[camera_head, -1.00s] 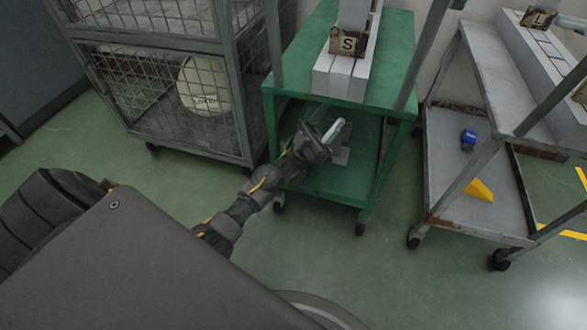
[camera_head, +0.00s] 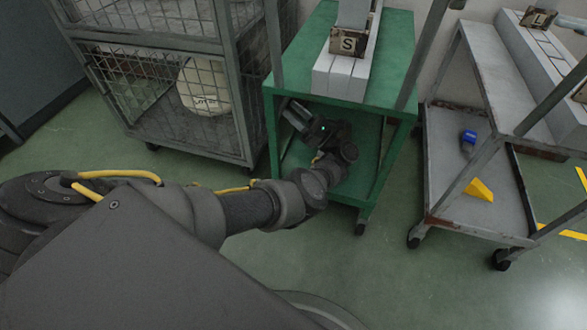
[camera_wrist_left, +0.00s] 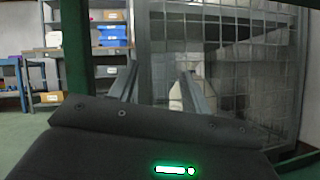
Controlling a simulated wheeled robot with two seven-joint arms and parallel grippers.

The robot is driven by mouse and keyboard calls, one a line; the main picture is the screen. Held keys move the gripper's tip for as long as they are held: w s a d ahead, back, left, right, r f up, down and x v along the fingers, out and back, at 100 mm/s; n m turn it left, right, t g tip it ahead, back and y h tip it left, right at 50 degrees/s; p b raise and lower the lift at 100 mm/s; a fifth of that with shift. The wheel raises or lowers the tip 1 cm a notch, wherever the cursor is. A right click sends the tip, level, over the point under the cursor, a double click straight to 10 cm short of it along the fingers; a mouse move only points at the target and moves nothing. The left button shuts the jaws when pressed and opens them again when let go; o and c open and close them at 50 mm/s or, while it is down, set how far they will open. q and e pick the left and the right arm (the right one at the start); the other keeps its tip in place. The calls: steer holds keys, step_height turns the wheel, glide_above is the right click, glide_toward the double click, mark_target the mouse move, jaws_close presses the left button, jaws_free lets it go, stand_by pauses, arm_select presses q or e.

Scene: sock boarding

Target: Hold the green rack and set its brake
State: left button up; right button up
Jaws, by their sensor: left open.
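The green rack (camera_head: 397,65) stands in the middle of the head view, with a flat top, a lower shelf and casters. A front caster (camera_head: 360,228) shows at its right; the front left one is hidden behind my left arm. My left gripper (camera_head: 291,112) is between the rack's top and lower shelf, its fingers toward the rack's left side. In the left wrist view its two fingers (camera_wrist_left: 160,88) are apart with nothing held between them. A green post (camera_wrist_left: 75,45) stands left of them. I cannot make out a brake. My right gripper is not in view.
A grey mesh cage cart (camera_head: 235,100) stands close on the rack's left. A grey rack (camera_head: 440,190) with a blue item (camera_head: 468,139) and a yellow wedge (camera_head: 479,190) stands at the right. White blocks and an "S" sign (camera_head: 347,43) sit on the green rack.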

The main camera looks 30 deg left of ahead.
mark_target(280, 166)
arm_select(q)
steer(key=s+d+f+n+g+h, duration=0.1)
steer(key=s+f+h, duration=0.1)
steer(key=f, duration=0.2)
steer(key=s+d+f+n+g+h, duration=0.1)
steer(key=s+d+f+n+h, duration=0.1)
steer(key=f, duration=0.3)
steer(key=s+d+f+n+h, duration=0.2)
steer(key=s+f, duration=0.2)
steer(key=f, duration=0.1)
steer(key=shift+s+g+h, duration=0.15)
steer(key=shift+g+h, duration=0.25)
steer(key=x, duration=0.7)
steer(key=shift+a, duration=0.35)
steer(key=shift+s, duration=0.1)
jaws_close()
